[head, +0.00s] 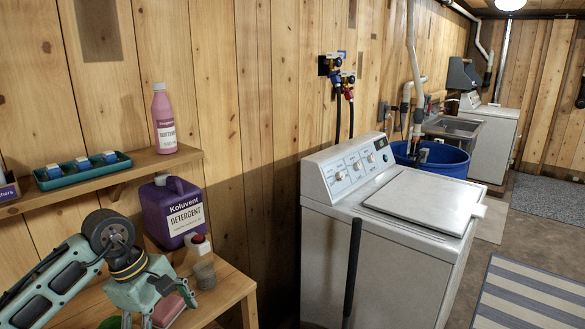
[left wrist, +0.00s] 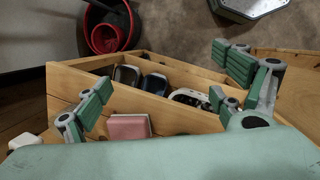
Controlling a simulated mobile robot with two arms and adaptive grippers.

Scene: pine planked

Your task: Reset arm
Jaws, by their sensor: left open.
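My left gripper (head: 155,308) comes in from the left, pointing down over the wooden bench (head: 232,284) below the shelf. In the left wrist view its two green-padded fingers (left wrist: 162,82) are spread wide with nothing held between them. A pink block (left wrist: 128,127) lies beyond the fingers, apart from them as far as I can tell; it also shows beside the gripper in the head view (head: 168,312). My right gripper is in neither view.
A purple detergent jug (head: 183,212) and a small cup (head: 205,274) stand close to the gripper. A shelf (head: 110,178) above holds a pink bottle (head: 164,122) and a teal tray (head: 83,172). A white washer (head: 385,235) stands right. An open wooden box (left wrist: 180,80) holds several items.

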